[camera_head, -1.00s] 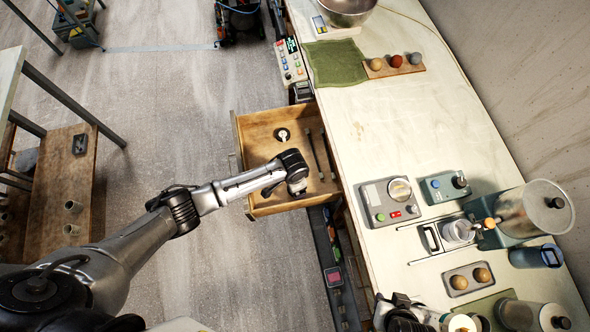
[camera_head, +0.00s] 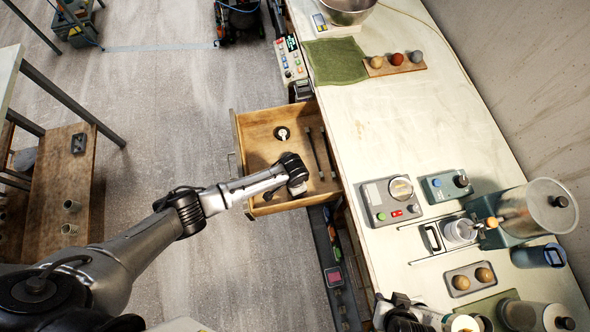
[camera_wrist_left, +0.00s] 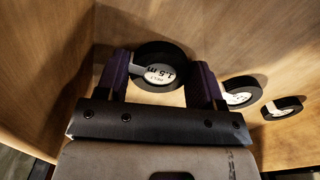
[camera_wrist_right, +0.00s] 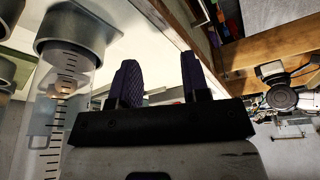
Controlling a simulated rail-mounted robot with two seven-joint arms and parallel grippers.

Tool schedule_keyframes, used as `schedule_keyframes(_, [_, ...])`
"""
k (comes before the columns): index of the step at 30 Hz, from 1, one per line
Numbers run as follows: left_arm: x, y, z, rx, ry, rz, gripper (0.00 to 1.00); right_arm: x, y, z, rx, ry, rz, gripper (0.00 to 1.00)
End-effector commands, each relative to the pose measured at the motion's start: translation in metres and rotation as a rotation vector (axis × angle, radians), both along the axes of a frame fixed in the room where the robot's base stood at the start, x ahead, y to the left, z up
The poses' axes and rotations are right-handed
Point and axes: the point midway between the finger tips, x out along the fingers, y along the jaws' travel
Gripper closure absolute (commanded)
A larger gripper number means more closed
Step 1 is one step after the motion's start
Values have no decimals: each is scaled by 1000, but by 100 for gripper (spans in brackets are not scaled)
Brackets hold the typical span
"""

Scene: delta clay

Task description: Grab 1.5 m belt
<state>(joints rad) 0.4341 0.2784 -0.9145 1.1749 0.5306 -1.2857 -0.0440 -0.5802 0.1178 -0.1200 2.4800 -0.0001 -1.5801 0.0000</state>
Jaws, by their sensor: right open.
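A black belt roll with a white label reading 1.5 M (camera_wrist_left: 160,71) lies in the wooden drawer (camera_head: 258,127). In the left wrist view it sits between the two fingers of my left gripper (camera_wrist_left: 160,85), which look spread with the roll at or just beyond their tips; contact is unclear. Two more black rolls with white labels (camera_wrist_left: 238,92) (camera_wrist_left: 284,108) lie to the right. In the head view one labelled roll (camera_head: 282,134) shows; my left wrist hides the drawer's near part. My right gripper (camera_wrist_right: 160,78) is open and empty by the counter.
The drawer sticks out from the long counter (camera_head: 420,130); two dark bars (camera_head: 320,153) lie in it. A control box (camera_head: 391,201), a large metal canister (camera_head: 537,207) and small balls on a wooden holder (camera_head: 395,66) stand on the counter. The floor left of the drawer is clear.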

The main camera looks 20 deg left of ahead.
Motion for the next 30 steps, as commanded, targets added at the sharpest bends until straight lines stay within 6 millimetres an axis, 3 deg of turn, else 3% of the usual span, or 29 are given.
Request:
schedule_keyframes(7, [0,0,0,0,0,0,63,0,0,0,0,0,0,57])
schedule_keyframes(16, [0,0,5,-1,-1,0,64,0,-1,2,-2,0,1,57])
schedule_keyframes(30, [0,0,78,-1,-3,0,64,0,-1,17,-4,0,3,57])
